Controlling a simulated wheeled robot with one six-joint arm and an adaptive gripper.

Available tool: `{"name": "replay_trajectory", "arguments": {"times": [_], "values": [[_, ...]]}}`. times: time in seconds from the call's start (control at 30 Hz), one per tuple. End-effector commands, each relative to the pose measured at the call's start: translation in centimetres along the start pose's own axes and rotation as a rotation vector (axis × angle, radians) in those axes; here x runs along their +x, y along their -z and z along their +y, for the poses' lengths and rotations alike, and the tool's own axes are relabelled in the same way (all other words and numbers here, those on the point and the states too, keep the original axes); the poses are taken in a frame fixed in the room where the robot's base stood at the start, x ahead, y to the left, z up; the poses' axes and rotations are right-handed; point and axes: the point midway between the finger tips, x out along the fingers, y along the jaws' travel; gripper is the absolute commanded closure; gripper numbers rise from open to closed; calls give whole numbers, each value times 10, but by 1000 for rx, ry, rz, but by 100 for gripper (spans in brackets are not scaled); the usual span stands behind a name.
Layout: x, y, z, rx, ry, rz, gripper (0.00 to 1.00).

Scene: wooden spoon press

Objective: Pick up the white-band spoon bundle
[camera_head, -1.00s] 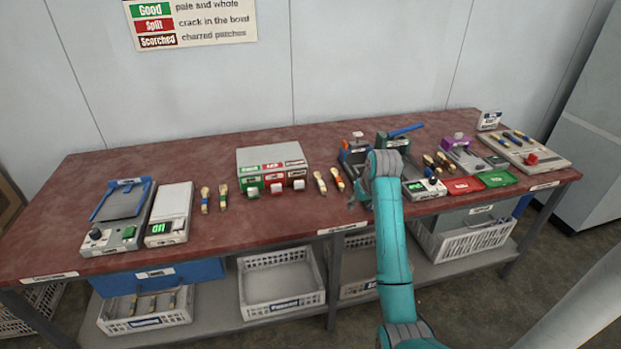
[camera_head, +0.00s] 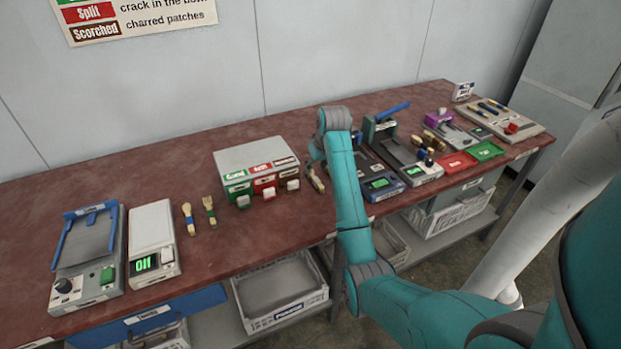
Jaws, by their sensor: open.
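A spoon bundle (camera_head: 315,180) lies on the red-brown table just right of the three-button box. Its band looks pale, but it is too small and partly covered to be sure that it is white. My gripper (camera_head: 312,160) is over the far end of this bundle, open, with its fingers pointing down and left. I cannot tell whether the fingers touch the bundle. My arm hides the table just right of it, where a second bundle lay in the earlier view. Two more bundles, one with a blue band (camera_head: 189,219) and one with a dark or green band (camera_head: 209,211), lie farther left.
The box with Good, Split and Scorched buttons (camera_head: 255,160) stands close left of my gripper. A scale (camera_head: 152,243) and a blue-railed press (camera_head: 88,250) are at the left. Devices with a blue lever (camera_head: 392,110) and red and green trays (camera_head: 457,163) crowd the right.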

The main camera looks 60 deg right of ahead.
Motion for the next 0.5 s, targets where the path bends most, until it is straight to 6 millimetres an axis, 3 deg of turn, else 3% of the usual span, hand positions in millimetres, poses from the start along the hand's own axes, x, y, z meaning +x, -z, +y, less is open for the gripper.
{"name": "replay_trajectory", "arguments": {"times": [0.5], "values": [[53,-3,7,1,1,-3,55]]}}
